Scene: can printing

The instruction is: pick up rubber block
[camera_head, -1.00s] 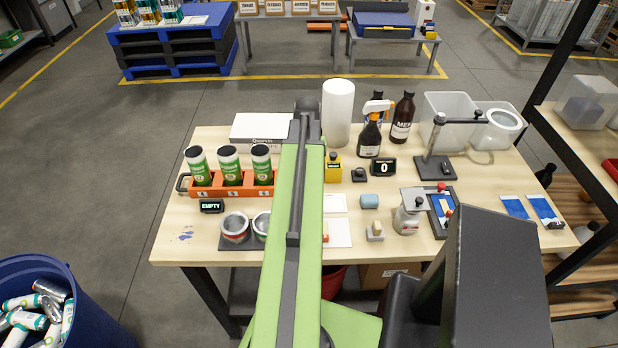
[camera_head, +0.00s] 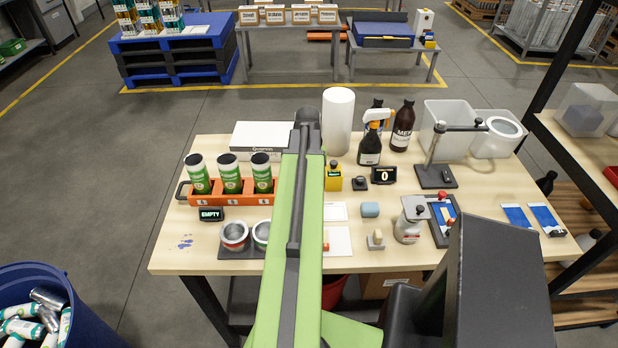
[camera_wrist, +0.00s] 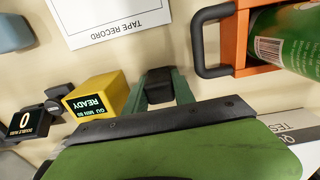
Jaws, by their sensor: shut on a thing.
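My gripper (camera_wrist: 158,93) shows at the middle of the wrist view, its green fingers shut on a small dark block (camera_wrist: 157,82), which looks like the rubber block. Much of the block is hidden by the fingers, and I cannot tell whether it touches the table. A yellow box marked READY (camera_wrist: 96,95) stands just left of the fingers in the wrist view. In the head view my green arm hides the gripper and the held block.
The orange can rack (camera_wrist: 213,70) is right of my gripper in the wrist view. A tape record sheet (camera_wrist: 110,18) lies above. In the head view, a blue block (camera_head: 370,209), bottles (camera_head: 403,125) and a counter display (camera_head: 383,174) stand right of my arm on the table (camera_head: 185,215).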

